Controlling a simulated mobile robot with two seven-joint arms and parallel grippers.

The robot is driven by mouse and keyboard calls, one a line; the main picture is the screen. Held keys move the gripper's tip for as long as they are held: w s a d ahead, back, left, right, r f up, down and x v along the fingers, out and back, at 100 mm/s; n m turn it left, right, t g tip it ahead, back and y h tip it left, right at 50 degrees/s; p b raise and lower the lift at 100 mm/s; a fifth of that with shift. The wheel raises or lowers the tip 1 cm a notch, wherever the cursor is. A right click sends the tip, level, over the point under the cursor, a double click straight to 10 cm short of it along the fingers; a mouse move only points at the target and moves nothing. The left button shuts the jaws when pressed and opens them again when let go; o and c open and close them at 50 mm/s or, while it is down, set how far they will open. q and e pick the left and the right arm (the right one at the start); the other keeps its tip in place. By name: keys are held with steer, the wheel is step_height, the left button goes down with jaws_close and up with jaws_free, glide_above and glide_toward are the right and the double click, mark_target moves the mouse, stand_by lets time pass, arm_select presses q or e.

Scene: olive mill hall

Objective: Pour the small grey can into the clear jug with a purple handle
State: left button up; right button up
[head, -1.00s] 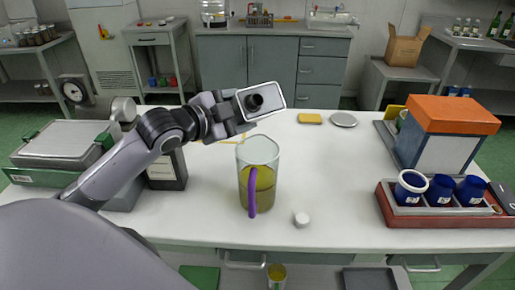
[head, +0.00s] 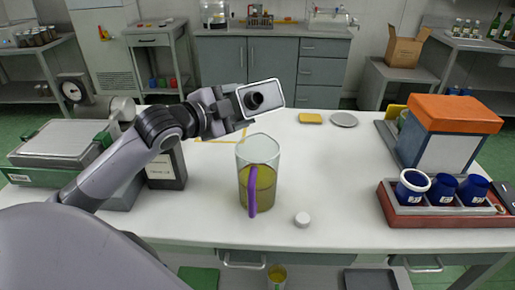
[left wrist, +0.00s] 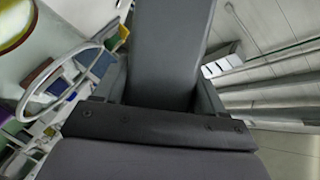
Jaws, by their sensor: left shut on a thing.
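The small grey can (head: 272,93) is held by my left gripper (head: 236,106) above the back of the jug. The clear jug (head: 258,149) with a purple handle (head: 253,192) stands upright on the white table below the can. It holds yellow-green liquid to a bit over half. No falling stream shows. In the left wrist view the jug's rim (left wrist: 66,86) is at the left. My right gripper is not in view.
A white cap (head: 302,219) lies right of the jug. A dark, labelled container (head: 167,170) and a grey-topped device (head: 62,143) stand at the left. A red tray (head: 450,217) with blue cups and an orange-topped box (head: 455,112) are at the right.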

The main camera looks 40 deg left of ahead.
arm_select(q)
steer(key=shift+w+a+f+m+t+y+b, duration=0.25)
steer(key=shift+m+b, duration=0.4)
steer(key=shift+b, duration=0.75)
steer(key=shift+s+a+r+m+t+y+b, duration=0.1)
steer(key=shift+m+t+b, duration=0.4)
steer(key=shift+b, duration=0.9)
stand_by(1.7)
steer(key=shift+w+a+f+m+t+b, duration=0.15)
steer(key=shift+m+b, duration=0.25)
steer(key=shift+m, duration=0.2)
steer(key=shift+s+a+f+m+t+b, duration=0.1)
steer(key=shift+m+b, duration=0.3)
steer(key=shift+m, duration=0.15)
stand_by(2.3)
